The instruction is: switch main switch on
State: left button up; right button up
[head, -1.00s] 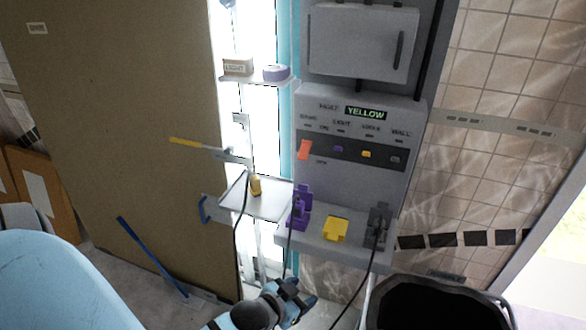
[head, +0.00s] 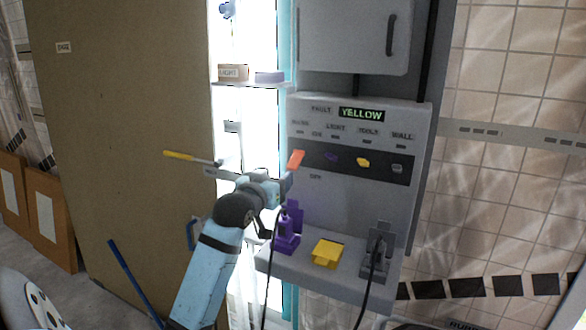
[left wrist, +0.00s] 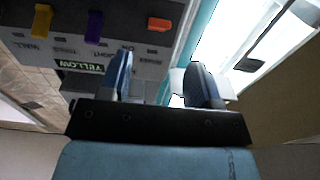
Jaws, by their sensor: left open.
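The main switch is an orange lever (head: 296,159) at the left end of the dark strip on the grey panel (head: 350,215). Labels stand above and below it; I cannot tell which position it is in. It also shows in the left wrist view as an orange block (left wrist: 158,24), beyond the fingers and roughly between their lines. My left gripper (head: 284,188) is open and empty, just below and left of the lever, with a small gap seeming to remain. Its two fingers also show in the left wrist view (left wrist: 162,78). My right gripper is out of view.
Purple (head: 332,158), yellow (head: 363,162) and grey (head: 397,168) switches sit to the right. The display (head: 361,114) reads YELLOW. Below, a ledge carries a purple plug (head: 287,232), a yellow block (head: 326,253) and a grey plug (head: 378,255) with cables. A brown board (head: 130,130) stands left.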

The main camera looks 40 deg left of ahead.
aim_at(292, 165)
pick_arm(q)
jog(key=x, duration=1)
jog(key=shift+d+f, duration=0.1)
jog(key=shift+d, duration=0.05)
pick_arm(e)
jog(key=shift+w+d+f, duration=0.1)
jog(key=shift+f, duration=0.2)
pick_arm(q)
jog(key=shift+c, duration=0.2)
